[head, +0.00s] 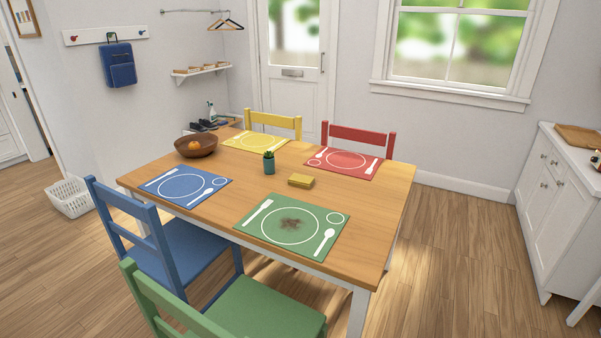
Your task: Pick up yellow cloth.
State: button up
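The yellow cloth (301,181) lies folded as a small flat block on the wooden table (375,220). It sits near the middle of the table, between the red placemat (345,163) and the green placemat (255,212), touching neither as far as I can see. The small potted plant (269,163) stands to its left and a little behind. My gripper does not show in the head view.
A wooden bowl (197,148) with orange fruit stands at the table's far left. Blue (145,235), green (250,310), yellow (273,121) and red (360,136) chairs surround the table. A brown smudge (292,224) marks the green placemat. The floor right of the table is clear.

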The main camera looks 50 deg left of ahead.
aim_at(298, 179)
jog(key=i+j+u, duration=0.15)
jog(key=i, duration=0.4)
jog(key=i+u, duration=0.15)
jog(key=i, duration=0.4)
jog(key=i+u, duration=0.1)
jog(key=i, duration=0.45)
jog(key=i+l+u, duration=0.15)
jog(key=i, duration=0.4)
jog(key=i+l+u, duration=0.15)
jog(key=i, duration=0.4)
jog(key=i+l+u, duration=0.15)
jog(key=i, duration=0.4)
